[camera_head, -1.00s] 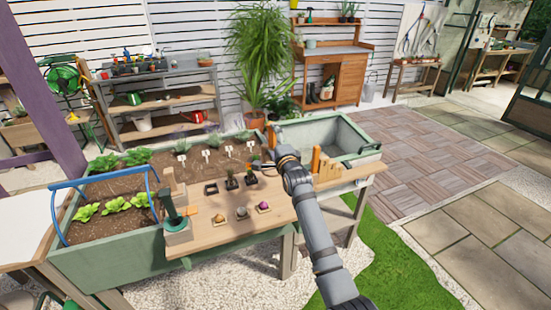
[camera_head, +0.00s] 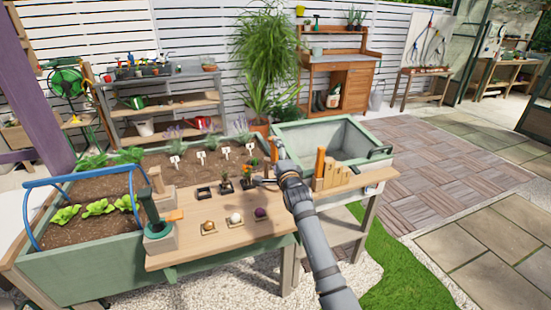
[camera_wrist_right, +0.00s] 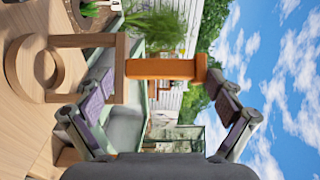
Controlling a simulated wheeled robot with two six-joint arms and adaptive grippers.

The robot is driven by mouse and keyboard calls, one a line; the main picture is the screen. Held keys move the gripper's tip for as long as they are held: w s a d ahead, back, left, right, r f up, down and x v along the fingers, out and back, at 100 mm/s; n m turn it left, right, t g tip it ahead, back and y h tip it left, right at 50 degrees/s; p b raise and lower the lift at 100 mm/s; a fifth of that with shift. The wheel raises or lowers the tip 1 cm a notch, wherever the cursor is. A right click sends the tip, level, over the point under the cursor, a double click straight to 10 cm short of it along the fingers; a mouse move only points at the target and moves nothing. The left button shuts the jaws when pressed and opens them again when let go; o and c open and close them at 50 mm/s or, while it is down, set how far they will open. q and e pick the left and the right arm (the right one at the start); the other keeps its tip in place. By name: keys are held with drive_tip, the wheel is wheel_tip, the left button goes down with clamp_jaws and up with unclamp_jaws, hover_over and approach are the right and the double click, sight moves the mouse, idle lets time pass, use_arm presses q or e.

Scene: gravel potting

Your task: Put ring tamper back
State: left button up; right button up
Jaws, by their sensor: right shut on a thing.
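The ring tamper has an orange-brown handle (camera_wrist_right: 165,68) with a wider end, and a pale wooden frame (camera_wrist_right: 120,65) with a ring (camera_wrist_right: 48,70) at its foot. In the head view a bit of its handle (camera_head: 275,145) shows upright beside my right gripper (camera_head: 268,172), and the rest is hidden. My right gripper is shut on the tamper; its fingers (camera_wrist_right: 160,95) show either side of the handle in the wrist view. The ring is close to the bench top (camera_wrist_right: 18,125); I cannot tell if it touches. My left gripper is out of view.
A wooden rack (camera_head: 335,176) with an upright orange-brown handle (camera_head: 320,160) stands right of my gripper. Small potted plants (camera_head: 247,177) and several bulbs on squares lie left of it. A green-handled tool (camera_head: 150,206) stands at the bench's left. A grey-green basin (camera_head: 345,142) is behind.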

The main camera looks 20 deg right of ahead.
drive_tip(key=shift+f, duration=0.2)
drive_tip(key=o, duration=1.1)
drive_tip(key=shift+d, duration=0.1)
drive_tip(key=shift+c, duration=0.2)
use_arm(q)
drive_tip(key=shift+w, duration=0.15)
use_arm(e)
drive_tip(key=shift+r, duration=0.2)
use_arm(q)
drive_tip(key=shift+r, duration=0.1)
use_arm(e)
drive_tip(key=s, duration=1.2)
drive_tip(key=shift+a, duration=0.4)
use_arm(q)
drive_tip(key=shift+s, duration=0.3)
